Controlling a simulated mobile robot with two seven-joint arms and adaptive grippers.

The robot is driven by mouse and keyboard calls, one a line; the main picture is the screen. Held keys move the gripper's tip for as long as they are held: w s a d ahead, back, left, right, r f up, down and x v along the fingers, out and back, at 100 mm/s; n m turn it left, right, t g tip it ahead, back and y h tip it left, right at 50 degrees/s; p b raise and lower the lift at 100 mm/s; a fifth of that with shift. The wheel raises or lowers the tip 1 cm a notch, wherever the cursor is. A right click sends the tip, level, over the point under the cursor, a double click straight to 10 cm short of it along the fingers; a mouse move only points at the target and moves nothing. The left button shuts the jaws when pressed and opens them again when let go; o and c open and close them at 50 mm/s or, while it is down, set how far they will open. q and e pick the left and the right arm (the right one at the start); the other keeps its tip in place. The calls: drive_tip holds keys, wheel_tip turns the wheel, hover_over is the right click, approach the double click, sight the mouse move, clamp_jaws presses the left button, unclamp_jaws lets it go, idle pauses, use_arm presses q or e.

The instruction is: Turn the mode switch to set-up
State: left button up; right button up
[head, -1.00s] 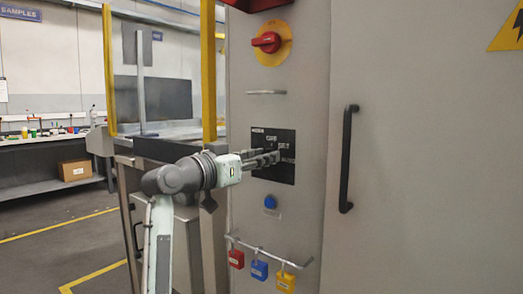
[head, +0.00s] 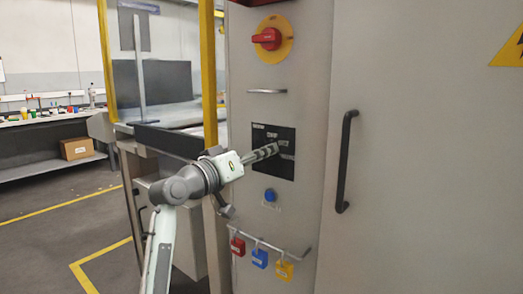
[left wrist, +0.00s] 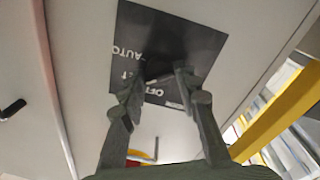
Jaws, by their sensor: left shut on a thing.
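The mode switch sits on a black plate (head: 272,170) with white lettering on the grey cabinet front. In the head view my left gripper (head: 275,149) reaches the plate from the left and hides the switch knob. In the left wrist view the plate (left wrist: 180,25) fills the upper middle, with "AUTO" and part of "OFF" readable upside down. There my left gripper (left wrist: 158,84) has its two fingers on either side of the dark knob (left wrist: 160,66), shut on it. I cannot tell which position the knob points to. My right gripper is not in view.
A red rotary switch (head: 268,38) on a yellow disc is above the plate. A blue button (head: 270,195) and a rail with red, blue and yellow padlocks (head: 259,258) are below. A black door handle (head: 346,160) stands to the right. A yellow post (head: 208,75) stands left.

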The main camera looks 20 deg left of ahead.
use_arm(q)
drive_tip(key=shift+f, duration=0.15)
drive_tip(key=o, duration=1.1)
drive_tip(key=v, duration=1.2)
